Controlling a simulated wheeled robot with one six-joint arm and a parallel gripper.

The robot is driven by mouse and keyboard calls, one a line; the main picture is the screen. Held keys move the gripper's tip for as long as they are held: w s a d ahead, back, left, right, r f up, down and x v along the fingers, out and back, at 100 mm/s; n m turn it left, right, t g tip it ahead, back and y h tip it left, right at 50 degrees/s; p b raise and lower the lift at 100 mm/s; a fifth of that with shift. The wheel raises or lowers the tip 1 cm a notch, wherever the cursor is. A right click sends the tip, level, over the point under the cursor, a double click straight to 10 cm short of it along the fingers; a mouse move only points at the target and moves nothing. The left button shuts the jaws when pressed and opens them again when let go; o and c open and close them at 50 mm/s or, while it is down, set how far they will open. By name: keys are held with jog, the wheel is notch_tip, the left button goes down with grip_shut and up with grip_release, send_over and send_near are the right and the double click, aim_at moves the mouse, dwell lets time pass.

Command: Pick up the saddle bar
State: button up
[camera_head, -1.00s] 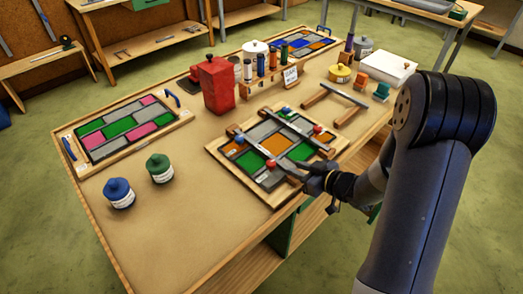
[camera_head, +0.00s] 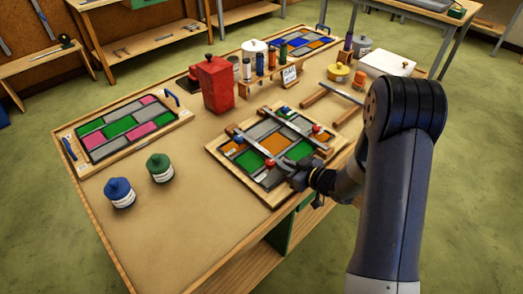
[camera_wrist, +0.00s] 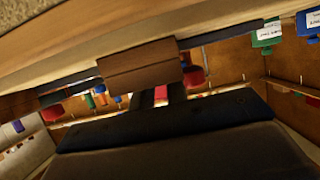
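A grey saddle bar (camera_head: 250,145) lies slantwise across the leaded panel (camera_head: 214,148) on the bench, with a red knob (camera_head: 270,164) near its front end. A second grey bar (camera_head: 299,127) lies roughly parallel, farther right, with another red knob (camera_head: 317,129). My gripper (camera_head: 290,169) is at the panel's front edge, by the first bar's near end. In the wrist view, a brown wooden block (camera_wrist: 140,64) and a long dark bar (camera_wrist: 225,33) are directly ahead of my dark fingers (camera_wrist: 158,96). The fingertips are partly hidden there, and I cannot tell whether they grip anything.
A red canister (camera_head: 214,85), a blue jar (camera_head: 119,192) and a green jar (camera_head: 159,167) stand left of the panel. Another leaded panel (camera_head: 130,122) lies at the left. A wooden rack (camera_head: 331,101) is at the right.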

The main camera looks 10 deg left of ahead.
grip_shut()
jog(key=shift+r, duration=0.1)
notch_tip(320, 180, up, 10)
dwell(0.7)
